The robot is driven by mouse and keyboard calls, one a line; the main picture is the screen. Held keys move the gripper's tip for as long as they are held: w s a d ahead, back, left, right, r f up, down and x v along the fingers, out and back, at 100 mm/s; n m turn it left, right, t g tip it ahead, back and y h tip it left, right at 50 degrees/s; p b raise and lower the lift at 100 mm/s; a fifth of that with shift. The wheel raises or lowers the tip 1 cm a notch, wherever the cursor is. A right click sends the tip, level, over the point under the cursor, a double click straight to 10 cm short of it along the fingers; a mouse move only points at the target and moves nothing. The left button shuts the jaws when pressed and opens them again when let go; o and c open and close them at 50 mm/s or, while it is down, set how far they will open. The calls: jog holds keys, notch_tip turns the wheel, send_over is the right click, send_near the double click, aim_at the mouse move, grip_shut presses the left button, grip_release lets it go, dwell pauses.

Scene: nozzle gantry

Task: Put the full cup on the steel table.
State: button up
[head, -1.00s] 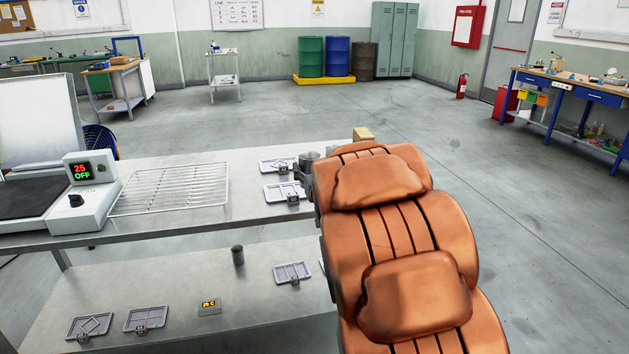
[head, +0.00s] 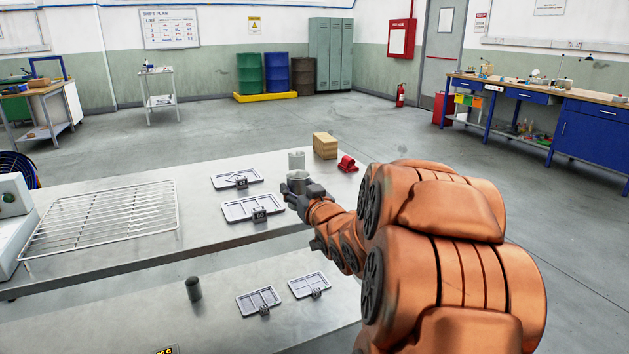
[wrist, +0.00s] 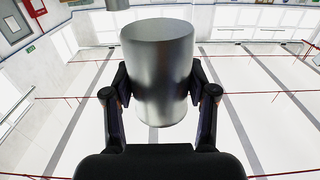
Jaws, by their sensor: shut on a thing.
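My gripper (wrist: 158,88) is shut on a grey metal cup (wrist: 158,62), with one finger on each side of it. The cup looks upright; its contents cannot be seen. In the head view the cup (head: 298,180) and my gripper (head: 300,190) show small, in front of the right part of the steel table (head: 200,182). The cup's height over the table cannot be told. A dark cylinder (head: 193,289) stands on a lower steel surface.
Two grey trays (head: 252,207) lie left of the cup. A wire rack (head: 105,218) covers the table's left part. A white block (head: 296,160), a wooden block (head: 325,146) and a red item (head: 347,164) are beyond the cup. More trays (head: 259,301) lie below.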

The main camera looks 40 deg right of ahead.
jog(key=w+d, duration=0.1)
jog(key=d, duration=0.3)
jog(key=w+d+f, duration=0.1)
jog(key=w+d, duration=0.1)
jog(key=d, duration=0.2)
jog(key=w+d, duration=0.2)
jog(key=d, duration=0.2)
jog(key=shift+w+d+f, duration=0.1)
jog(key=shift+d+f, duration=0.05)
jog(key=shift+d, duration=0.1)
jog(key=shift+f, duration=1.7)
jog(key=shift+f, duration=0.15)
jog(key=o, duration=1.3)
jog(key=v, duration=1.2)
